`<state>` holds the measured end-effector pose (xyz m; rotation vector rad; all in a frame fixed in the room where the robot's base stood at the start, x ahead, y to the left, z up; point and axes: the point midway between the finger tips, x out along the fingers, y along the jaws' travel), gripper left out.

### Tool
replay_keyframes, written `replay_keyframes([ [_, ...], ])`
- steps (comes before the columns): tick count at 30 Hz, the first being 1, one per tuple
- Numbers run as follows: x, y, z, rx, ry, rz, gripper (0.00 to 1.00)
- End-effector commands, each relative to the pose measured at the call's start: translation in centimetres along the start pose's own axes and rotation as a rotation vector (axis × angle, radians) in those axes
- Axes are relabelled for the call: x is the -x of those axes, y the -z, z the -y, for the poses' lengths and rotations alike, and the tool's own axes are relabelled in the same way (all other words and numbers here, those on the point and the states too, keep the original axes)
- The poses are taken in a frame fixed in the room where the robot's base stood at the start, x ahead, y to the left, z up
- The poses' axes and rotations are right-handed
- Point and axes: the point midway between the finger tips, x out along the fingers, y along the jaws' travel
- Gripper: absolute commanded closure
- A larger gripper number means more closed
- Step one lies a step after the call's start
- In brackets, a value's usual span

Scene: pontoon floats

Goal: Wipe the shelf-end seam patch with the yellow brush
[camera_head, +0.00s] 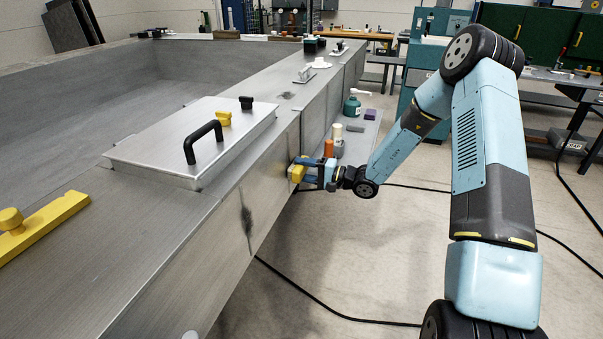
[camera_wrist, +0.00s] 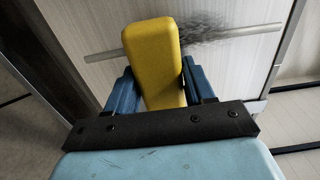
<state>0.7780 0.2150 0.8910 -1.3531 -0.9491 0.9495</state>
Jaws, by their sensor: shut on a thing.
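The yellow brush (camera_head: 297,171) is at the side face of the metal float (camera_head: 185,290), near the near end of the side shelf (camera_head: 352,150). My gripper (camera_head: 312,171) is shut on it, with a blue finger on each side. In the wrist view my gripper (camera_wrist: 158,88) holds the yellow brush (camera_wrist: 152,50) over a pale raised seam (camera_wrist: 258,32). A dark, smudged patch (camera_wrist: 205,32) on that seam shows just right of the brush's far end. The brush hides part of the seam; I cannot tell whether it touches. In the head view this patch is hidden.
Another dark smudge (camera_head: 247,222) marks the side face nearer me, and one (camera_head: 286,96) the top deck. A hatch lid with a black handle (camera_head: 203,140) stands on the deck. Bottles, including an orange one (camera_head: 328,148), stand on the shelf. Cables (camera_head: 330,308) cross the floor.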

Motion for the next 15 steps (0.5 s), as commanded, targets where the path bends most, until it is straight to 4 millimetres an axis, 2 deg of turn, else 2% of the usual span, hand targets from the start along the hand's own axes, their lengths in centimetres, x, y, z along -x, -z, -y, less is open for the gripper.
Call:
replay_keyframes([
  [9,-0.3,0.0,1.6,0.002,0.0,0.001,0.71],
  [15,-0.3,-0.3,1.9,0.0,0.0,0.001,0.71],
])
